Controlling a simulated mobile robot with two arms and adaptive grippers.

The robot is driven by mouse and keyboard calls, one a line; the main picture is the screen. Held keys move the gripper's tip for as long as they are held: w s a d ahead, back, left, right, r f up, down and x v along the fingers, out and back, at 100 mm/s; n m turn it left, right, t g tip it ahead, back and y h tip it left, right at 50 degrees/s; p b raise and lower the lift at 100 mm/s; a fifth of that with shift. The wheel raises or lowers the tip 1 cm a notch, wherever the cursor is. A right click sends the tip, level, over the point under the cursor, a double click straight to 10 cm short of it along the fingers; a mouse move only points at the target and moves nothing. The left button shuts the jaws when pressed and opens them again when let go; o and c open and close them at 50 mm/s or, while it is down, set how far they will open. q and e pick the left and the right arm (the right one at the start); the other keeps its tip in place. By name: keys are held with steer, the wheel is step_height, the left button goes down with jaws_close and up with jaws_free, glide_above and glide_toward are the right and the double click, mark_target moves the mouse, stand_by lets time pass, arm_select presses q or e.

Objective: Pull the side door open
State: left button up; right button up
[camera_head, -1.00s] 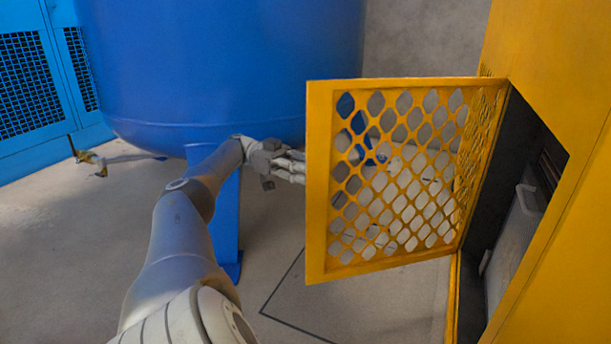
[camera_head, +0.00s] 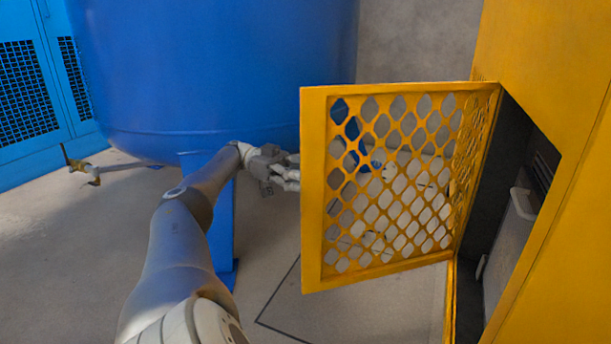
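The side door (camera_head: 312,190) is a yellow panel with a diamond mesh. It stands swung well out from the yellow cabinet (camera_head: 560,60), hinged on its right side, so the cabinet opening shows. My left gripper (camera_head: 290,175) is at the door's free left edge, with its fingertips partly hidden behind that edge. I cannot tell whether the fingers touch the door or how far they are apart. My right gripper is not in view.
A large blue tank (camera_head: 215,70) on a blue leg (camera_head: 224,220) stands behind my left arm. A blue cabinet with mesh panels (camera_head: 25,95) is at the far left. A pipe with a brass valve (camera_head: 85,168) sticks out low at left. Bare floor lies below the door.

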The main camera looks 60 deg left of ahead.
mark_target(307, 133)
arm_select(q)
steer(key=shift+r, duration=0.15)
steer(key=shift+r, duration=4.85)
